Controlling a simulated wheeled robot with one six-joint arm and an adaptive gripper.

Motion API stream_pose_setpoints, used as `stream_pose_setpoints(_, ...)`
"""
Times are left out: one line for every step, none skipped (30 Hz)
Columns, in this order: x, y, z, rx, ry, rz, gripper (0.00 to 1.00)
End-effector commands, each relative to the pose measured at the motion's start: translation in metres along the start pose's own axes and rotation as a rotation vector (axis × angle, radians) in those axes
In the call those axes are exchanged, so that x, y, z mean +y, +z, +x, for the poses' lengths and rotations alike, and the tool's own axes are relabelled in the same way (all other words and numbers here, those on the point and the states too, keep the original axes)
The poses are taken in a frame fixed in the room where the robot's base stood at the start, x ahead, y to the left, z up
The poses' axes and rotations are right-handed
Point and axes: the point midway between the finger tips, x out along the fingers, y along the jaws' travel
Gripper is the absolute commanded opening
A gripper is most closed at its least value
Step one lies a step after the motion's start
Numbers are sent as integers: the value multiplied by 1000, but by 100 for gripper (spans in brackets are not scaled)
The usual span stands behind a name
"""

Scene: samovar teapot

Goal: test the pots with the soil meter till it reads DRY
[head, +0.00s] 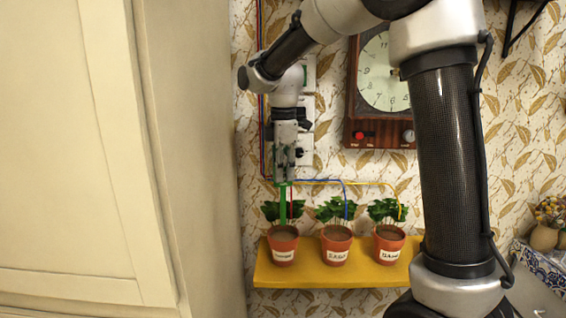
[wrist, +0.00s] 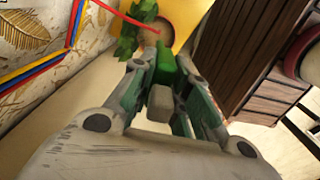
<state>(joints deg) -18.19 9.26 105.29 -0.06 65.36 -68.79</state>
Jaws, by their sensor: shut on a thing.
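My gripper (head: 285,168) is shut on the green soil meter (head: 283,203), which points down above the left pot (head: 283,255). The green meter also shows between the fingers in the wrist view (wrist: 167,66). Its lower end is close to the left pot's soil; I cannot tell if it touches. The middle pot (head: 336,252) and the right pot (head: 388,248) stand to the right. All three are terracotta with green leaves and white labels, too small to read surely. No reading on the meter is visible.
The pots stand on a yellow shelf (head: 318,281). A wooden wall clock (head: 383,80) with a red lamp (head: 365,136) and a pale knob hangs above. Red, blue and yellow wires run along the wall to the pots. A cream cabinet (head: 190,150) stands close on the left.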

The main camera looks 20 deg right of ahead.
Motion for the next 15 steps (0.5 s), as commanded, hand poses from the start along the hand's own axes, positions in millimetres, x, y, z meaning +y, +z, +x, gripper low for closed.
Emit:
stream_pose_setpoints(0,0,5,-1,-2,0,0)
stream_pose_setpoints(0,0,8,0,-1,0,0)
stream_pose_setpoints(0,0,12,0,-1,0,0)
stream_pose_setpoints(0,0,15,-1,-1,0,0)
stream_pose_setpoints(0,0,18,0,-1,0,0)
stream_pose_setpoints(-1,0,22,-1,-1,0,0)
stream_pose_setpoints(-1,0,25,-1,-2,0,0)
stream_pose_setpoints(0,0,28,-1,-2,0,0)
stream_pose_setpoints(0,0,32,0,-1,0,0)
stream_pose_setpoints(0,0,35,-1,-1,0,0)
stream_pose_setpoints(0,0,38,-1,-2,0,0)
stream_pose_setpoints(0,0,42,-1,-2,0,0)
stream_pose_setpoints(0,0,45,0,-1,0,0)
stream_pose_setpoints(0,0,48,0,-1,0,0)
stream_pose_setpoints(0,0,52,-1,-1,0,0)
